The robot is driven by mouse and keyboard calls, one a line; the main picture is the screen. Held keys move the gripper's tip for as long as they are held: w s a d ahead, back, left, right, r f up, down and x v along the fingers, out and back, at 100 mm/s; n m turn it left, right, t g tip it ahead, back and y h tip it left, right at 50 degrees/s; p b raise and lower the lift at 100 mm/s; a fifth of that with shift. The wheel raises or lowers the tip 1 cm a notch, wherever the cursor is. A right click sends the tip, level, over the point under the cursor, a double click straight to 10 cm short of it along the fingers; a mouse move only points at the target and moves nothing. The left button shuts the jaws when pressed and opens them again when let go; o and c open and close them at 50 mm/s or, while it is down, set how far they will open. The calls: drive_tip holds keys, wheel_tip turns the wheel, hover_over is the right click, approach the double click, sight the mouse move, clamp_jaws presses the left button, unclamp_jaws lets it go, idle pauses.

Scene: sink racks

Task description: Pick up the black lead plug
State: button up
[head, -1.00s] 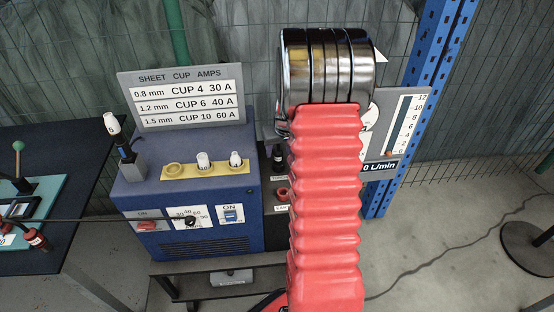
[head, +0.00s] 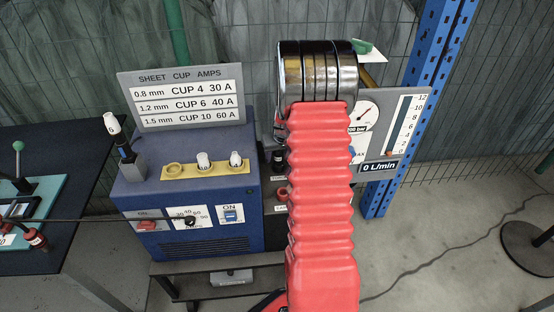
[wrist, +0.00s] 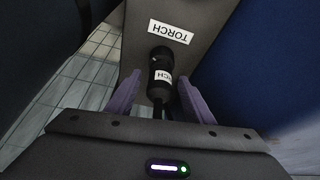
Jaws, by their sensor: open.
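The black lead plug (wrist: 160,70) shows in the wrist view, with a white TORCH label on its body. It lies between the two purple fingers of my gripper (wrist: 160,77). The fingers are open, one on each side, with a gap to the plug. The plug's far end is at a grey panel (wrist: 190,12) with another TORCH label. I cannot tell how it sits there. In the head view a black plug (head: 278,158) shows beside my red-sleeved arm, which hides much of the panel. My gripper's fingers are hidden there.
The blue power unit (head: 190,215) stands left of the panel, with white cups on a yellow strip (head: 205,171). A gas gauge board (head: 395,140) and a blue rack post (head: 430,70) stand to the right. A dark table (head: 60,160) is at the left.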

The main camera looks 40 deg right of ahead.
drive_tip(key=shift+c, duration=0.2)
idle(0.3)
clamp_jaws()
idle(0.3)
